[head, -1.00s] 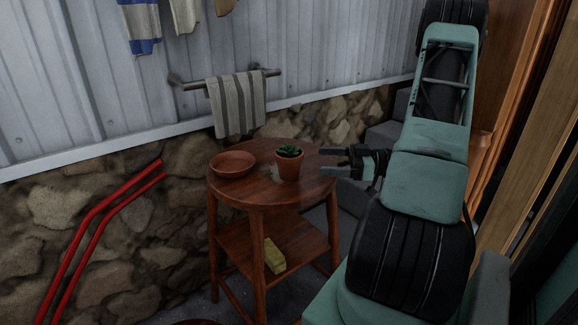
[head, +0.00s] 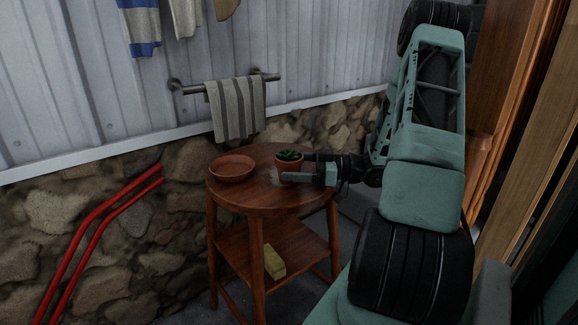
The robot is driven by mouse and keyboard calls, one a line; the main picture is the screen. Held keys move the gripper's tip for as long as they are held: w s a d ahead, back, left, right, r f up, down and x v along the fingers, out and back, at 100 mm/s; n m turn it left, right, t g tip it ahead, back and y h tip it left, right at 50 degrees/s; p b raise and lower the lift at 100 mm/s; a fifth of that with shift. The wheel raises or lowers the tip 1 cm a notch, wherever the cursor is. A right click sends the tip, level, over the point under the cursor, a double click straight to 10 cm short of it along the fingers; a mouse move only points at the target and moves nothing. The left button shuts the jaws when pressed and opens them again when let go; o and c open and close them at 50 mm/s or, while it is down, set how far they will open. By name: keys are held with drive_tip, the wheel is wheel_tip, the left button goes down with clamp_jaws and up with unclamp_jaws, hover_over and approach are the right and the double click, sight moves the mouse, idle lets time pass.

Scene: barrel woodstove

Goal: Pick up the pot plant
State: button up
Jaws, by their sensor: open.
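The pot plant (head: 289,157) is a small terracotta pot with a green succulent. It stands upright on the round wooden table (head: 240,198), right of the tabletop's middle. My gripper (head: 294,168) reaches in from the right, low over the tabletop. It is open, with one finger on the far side of the pot and the other on the near side. The near finger hides the lower part of the pot. I cannot tell whether either finger touches it.
A shallow terracotta dish (head: 232,168) sits left of the plant on the tabletop. A yellow block (head: 274,261) lies on the lower shelf. A towel rail with a striped towel (head: 237,108) hangs behind. Red bent tubing (head: 98,232) stands at the left.

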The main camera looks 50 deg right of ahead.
drive_tip(key=c, duration=1.3)
drive_tip(key=shift+o, duration=0.2)
drive_tip(key=shift+r, duration=0.15)
